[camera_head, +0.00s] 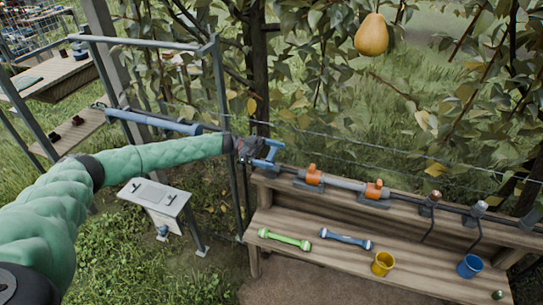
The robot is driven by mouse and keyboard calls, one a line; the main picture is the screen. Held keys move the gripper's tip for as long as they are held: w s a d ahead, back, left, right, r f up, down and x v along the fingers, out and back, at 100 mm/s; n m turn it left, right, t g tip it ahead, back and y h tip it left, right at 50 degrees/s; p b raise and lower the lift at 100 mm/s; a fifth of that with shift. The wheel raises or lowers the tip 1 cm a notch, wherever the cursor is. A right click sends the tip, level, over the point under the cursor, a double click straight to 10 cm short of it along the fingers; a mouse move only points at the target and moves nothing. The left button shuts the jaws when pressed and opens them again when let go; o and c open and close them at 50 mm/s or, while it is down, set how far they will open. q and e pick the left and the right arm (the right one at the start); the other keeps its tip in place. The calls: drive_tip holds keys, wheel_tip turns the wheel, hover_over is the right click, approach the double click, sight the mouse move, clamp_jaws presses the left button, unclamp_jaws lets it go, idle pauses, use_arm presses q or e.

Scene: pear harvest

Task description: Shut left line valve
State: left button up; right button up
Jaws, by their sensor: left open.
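The irrigation line runs along the back ledge of the wooden bench. Two orange valve-like fittings sit on it: the left one (313,176) and the right one (377,190), with a grey pipe section (345,183) between them. My left gripper (272,155) reaches in from the left in its green sleeve. Its blue fingers are open and empty, just left of the left orange fitting and apart from it. The exact angle of the valve handles is too small to tell. My right gripper is not in view.
The bench (330,262) holds a green tool (285,239), a blue tool (346,238), a yellow cup (383,263) and a blue cup (470,266). A copper-topped fitting (433,198) and a silver-topped one (478,208) stand right. A pear (372,35) hangs above. A metal frame post (222,85) stands near my arm.

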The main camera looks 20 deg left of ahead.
use_arm(q)
wheel_tip(320, 180, up, 4)
drive_tip(key=shift+s+d+f+b, duration=0.1)
drive_tip(key=shift+d+b, duration=0.05)
drive_tip(key=shift+b, duration=0.4)
drive_tip(key=s+d+r+b, duration=0.1)
drive_tip(key=s+d+r, duration=0.1)
drive_tip(key=d+r, duration=0.4)
drive_tip(key=d, duration=0.5)
drive_tip(key=shift+s+r+b, duration=0.35)
drive_tip(key=shift+s+r, duration=0.05)
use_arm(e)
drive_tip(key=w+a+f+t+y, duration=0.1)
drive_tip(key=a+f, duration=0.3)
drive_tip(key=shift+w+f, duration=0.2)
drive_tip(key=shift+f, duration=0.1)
use_arm(q)
drive_tip(key=shift+a, duration=0.15)
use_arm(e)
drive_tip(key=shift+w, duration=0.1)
use_arm(q)
drive_tip(key=p, duration=0.2)
hover_over(272, 154)
drive_tip(key=s+d, duration=0.2)
drive_tip(key=s, duration=0.3)
drive_tip(key=shift+w+d, duration=0.15)
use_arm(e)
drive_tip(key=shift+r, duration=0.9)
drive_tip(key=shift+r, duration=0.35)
